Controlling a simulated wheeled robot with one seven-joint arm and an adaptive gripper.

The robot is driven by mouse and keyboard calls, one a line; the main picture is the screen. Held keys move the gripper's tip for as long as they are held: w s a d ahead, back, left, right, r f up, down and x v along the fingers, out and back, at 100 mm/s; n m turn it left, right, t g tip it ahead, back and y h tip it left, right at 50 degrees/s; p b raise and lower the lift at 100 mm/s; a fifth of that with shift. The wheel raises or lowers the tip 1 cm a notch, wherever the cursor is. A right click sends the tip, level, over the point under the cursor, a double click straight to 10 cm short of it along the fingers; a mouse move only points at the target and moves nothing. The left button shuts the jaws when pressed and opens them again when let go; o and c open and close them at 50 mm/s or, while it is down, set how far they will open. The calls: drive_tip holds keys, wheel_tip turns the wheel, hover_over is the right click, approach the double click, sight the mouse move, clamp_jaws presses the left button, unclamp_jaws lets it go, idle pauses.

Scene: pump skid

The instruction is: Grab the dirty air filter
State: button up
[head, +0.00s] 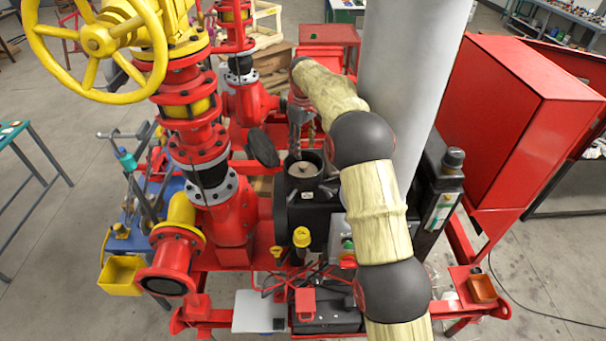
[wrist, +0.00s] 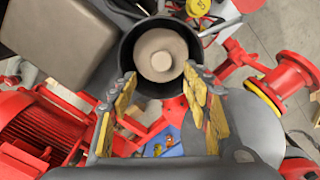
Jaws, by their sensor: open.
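The dirty air filter (wrist: 160,57) is a dull beige-brown round piece with a raised centre. It sits inside a round black housing (wrist: 126,50) in the wrist view. In the head view the filter (head: 303,170) shows as a pale top inside the open black housing (head: 322,196). My gripper (head: 302,140) reaches down over the housing mouth. In the wrist view my gripper (wrist: 160,84) has its yellow-padded fingers spread apart, one near each lower side of the housing opening. Nothing is between the fingers. The filter's lower body is hidden inside the housing.
A dark round disc (head: 262,148), perhaps the housing's lid, stands tilted left of the opening. The red valve stack (head: 195,130) with a yellow handwheel (head: 98,40) rises at left. A thick grey column (head: 400,70) and a red cabinet (head: 525,110) are at right.

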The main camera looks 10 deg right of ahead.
sight(303, 165)
drive_tip(key=shift+s+f, duration=0.15)
drive_tip(key=shift+f, duration=0.2)
drive_tip(key=shift+f+p, duration=1.05)
drive_tip(key=shift+f, duration=2.4)
drive_tip(key=c, duration=0.3)
clamp_jaws()
